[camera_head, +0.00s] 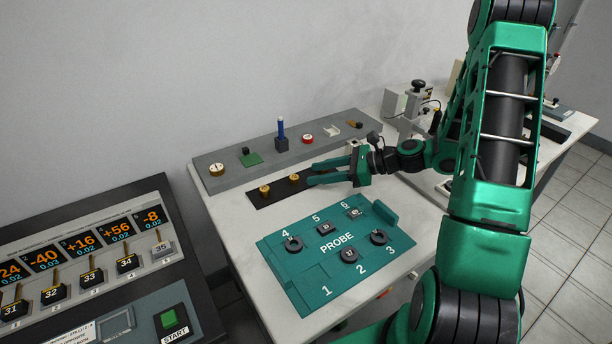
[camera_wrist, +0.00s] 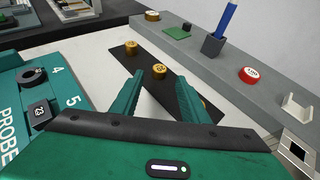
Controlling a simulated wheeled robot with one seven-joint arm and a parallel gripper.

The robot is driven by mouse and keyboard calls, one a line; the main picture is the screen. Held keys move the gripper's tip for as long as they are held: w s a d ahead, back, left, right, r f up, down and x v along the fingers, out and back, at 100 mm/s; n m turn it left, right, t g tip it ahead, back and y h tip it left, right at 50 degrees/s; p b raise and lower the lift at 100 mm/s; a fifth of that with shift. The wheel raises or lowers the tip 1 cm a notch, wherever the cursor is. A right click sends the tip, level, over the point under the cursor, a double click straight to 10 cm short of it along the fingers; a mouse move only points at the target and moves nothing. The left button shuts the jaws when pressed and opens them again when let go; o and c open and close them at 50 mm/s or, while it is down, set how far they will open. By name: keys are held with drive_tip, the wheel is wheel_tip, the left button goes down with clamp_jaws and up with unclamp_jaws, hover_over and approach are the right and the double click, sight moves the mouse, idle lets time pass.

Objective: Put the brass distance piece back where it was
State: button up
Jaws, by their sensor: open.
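Two brass pieces stand on a dark strip: one (camera_head: 265,190) towards its left end and one (camera_head: 294,178) close to my fingertips. In the wrist view the first (camera_wrist: 131,48) is plain beyond my fingers. A brass piece (camera_wrist: 204,103) is partly hidden behind my right finger. My gripper (camera_head: 312,176) is open above the strip, and its spread, empty fingers (camera_wrist: 171,76) show in the wrist view. A third, pale-topped brass piece (camera_head: 217,169) sits on the grey ledge. I cannot tell which one is the distance piece.
The grey ledge (camera_head: 240,183) also holds a green pad (camera_head: 250,159), a blue rod in a dark block (camera_head: 282,143) and a red round piece (camera_head: 308,139). The teal PROBE plate (camera_head: 300,266) with several dark pieces lies in front. A display console (camera_head: 95,262) stands left.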

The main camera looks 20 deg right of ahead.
drive_tip(key=v, duration=0.5)
drive_tip(key=shift+s+d+r, duration=0.15)
drive_tip(key=shift+s+d, duration=0.05)
drive_tip(key=shift+d, duration=0.15)
drive_tip(key=shift+s+a+n+g, duration=0.3)
drive_tip(key=shift+s+n+g, duration=0.1)
drive_tip(key=shift+n, duration=0.2)
drive_tip(key=s+n, duration=0.1)
drive_tip(key=s+n+g+h, duration=0.2)
drive_tip(key=n, duration=0.1)
drive_tip(key=shift+s+a+f, duration=0.25)
drive_tip(key=shift+s, duration=0.15)
drive_tip(key=s+n+g+h, duration=0.1)
drive_tip(key=s, duration=0.1)
drive_tip(key=s+d+n+h, duration=0.1)
drive_tip(key=s+n, duration=0.1)
drive_tip(key=s+r+n+g+h, duration=0.1)
drive_tip(key=s+n, duration=0.1)
drive_tip(key=shift+d+r+g+h, duration=0.1)
drive_tip(key=shift+d+g+h, duration=0.2)
drive_tip(key=shift+d, duration=0.1)
drive_tip(key=s+d+r+n+g+h, duration=0.1)
drive_tip(key=s+d+r+n+h, duration=0.1)
drive_tip(key=s, duration=0.8)
drive_tip(key=s+d+r+n+g+h, duration=0.1)
drive_tip(key=s+d+r+n+h, duration=0.2)
drive_tip(key=s+r+n, duration=0.3)
drive_tip(key=s+d+r, duration=0.1)
drive_tip(key=s, duration=0.2)
drive_tip(key=shift+s, duration=0.35)
